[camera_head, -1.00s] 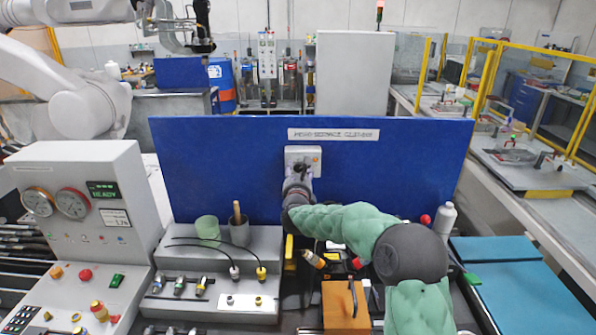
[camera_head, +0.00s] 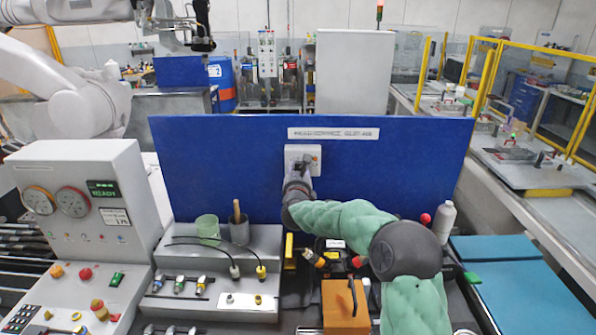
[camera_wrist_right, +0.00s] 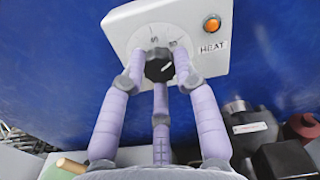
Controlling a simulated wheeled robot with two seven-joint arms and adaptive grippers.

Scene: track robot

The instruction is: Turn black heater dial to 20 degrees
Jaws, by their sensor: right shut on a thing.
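The black heater dial (camera_wrist_right: 158,70) sits on a light heater panel (camera_wrist_right: 205,28) fixed to the blue board, with an orange lamp (camera_wrist_right: 211,25) and a HEAT label. My right gripper (camera_wrist_right: 159,62) is shut on the dial, its fingers around it from both sides and below. A white mark shows on the dial's face; the scale is partly hidden by the fingers, so I cannot read the setting. In the head view the panel (camera_head: 312,152) is partly covered by my right gripper (camera_head: 300,168). My left gripper is not in view.
The blue board (camera_head: 220,160) stands behind the bench. A grey stepped block (camera_head: 215,270) with cups and connectors is to the left of my arm. A white robot arm (camera_head: 60,90) stands at far left.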

